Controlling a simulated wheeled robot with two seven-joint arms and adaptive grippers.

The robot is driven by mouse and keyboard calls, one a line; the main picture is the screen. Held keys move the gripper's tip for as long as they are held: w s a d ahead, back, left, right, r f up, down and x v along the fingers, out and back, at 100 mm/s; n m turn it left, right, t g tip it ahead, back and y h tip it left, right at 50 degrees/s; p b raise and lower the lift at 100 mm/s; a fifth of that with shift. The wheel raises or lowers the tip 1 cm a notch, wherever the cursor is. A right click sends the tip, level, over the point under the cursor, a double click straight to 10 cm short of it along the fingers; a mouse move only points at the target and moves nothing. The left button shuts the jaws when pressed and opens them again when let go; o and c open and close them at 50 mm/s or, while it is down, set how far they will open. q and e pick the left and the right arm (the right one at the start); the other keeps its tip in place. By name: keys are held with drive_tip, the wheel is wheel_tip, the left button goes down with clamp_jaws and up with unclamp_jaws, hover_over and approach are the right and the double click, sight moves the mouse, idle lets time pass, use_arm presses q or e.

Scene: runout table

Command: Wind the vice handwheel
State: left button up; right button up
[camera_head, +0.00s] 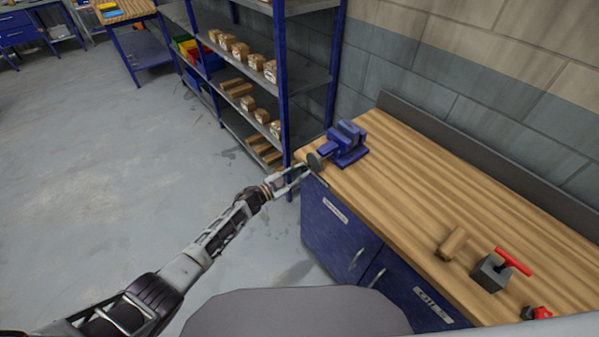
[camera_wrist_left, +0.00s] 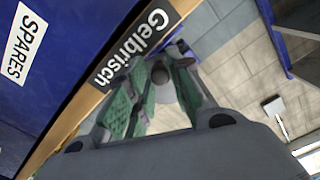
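The blue vice (camera_head: 347,143) stands on the far left end of the wooden workbench. Its dark grey handwheel (camera_head: 315,162) faces the left end of the bench, near the edge. My left gripper (camera_head: 299,175) is just off that edge, beside the handwheel. In the left wrist view my left gripper (camera_wrist_left: 158,103) has its green-padded fingers spread apart. A dark grey rounded part (camera_wrist_left: 160,74), which looks like part of the handwheel, shows near the fingertips. Contact with it cannot be told. My right gripper is not in view.
The workbench (camera_head: 400,180) carries a wooden block (camera_head: 453,243), a grey block with a red T-handle (camera_head: 490,273) and a red knobbed item (camera_head: 541,312) at the near right. A blue shelf rack (camera_head: 283,90) with boxes stands close behind the vice end. Floor left is clear.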

use_arm(q)
drive_tip(key=shift+o, duration=0.9)
drive_tip(key=m+b, duration=0.4)
drive_tip(key=m, duration=0.2)
drive_tip(key=shift+m, duration=0.4)
